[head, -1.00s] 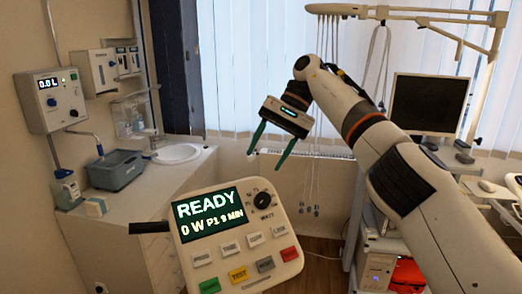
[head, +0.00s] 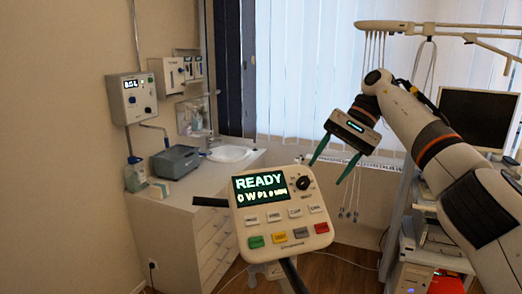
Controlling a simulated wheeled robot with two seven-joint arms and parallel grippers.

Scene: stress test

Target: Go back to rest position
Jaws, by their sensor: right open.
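My right gripper (head: 333,172) hangs in the air right of the centre in the head view, its two green fingers spread apart and empty. Its arm (head: 440,150) comes in from the right edge. Below and left of the gripper stands a tilted control panel (head: 282,213) with a screen reading "READY" and several coloured buttons. The fingers look apart from the panel in the picture. My left gripper is not in view.
A white cabinet (head: 190,215) with a sink (head: 229,154), a grey-blue box (head: 176,161) and bottles stands on the left. A wall unit (head: 131,98) hangs above. A dark monitor (head: 478,119) stands on the right, partly behind my arm. Cables lie on the wooden floor.

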